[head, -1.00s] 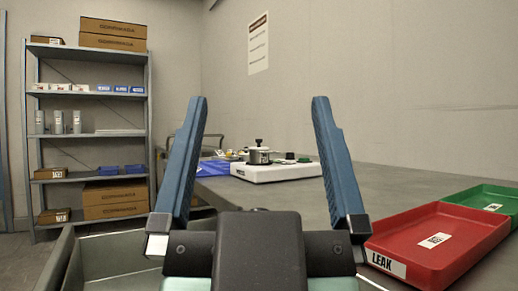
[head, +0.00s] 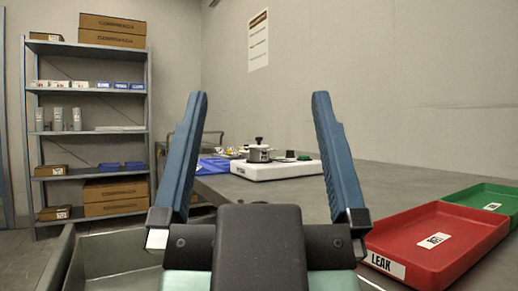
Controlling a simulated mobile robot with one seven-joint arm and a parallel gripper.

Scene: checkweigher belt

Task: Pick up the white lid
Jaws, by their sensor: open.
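I cannot make out a white lid. Between the fingers, farther off on the grey bench, a small metal pot (head: 259,153) with a dark-knobbed lid stands on a white slab-like unit (head: 277,170). The gripper is well apart from these things.
A red tray marked LEAK (head: 436,243) and a green tray (head: 490,200) lie at the right on the bench (head: 385,180). A blue tray (head: 213,166) with small items is left of the white unit. A grey shelf rack (head: 90,130) stands at the left.

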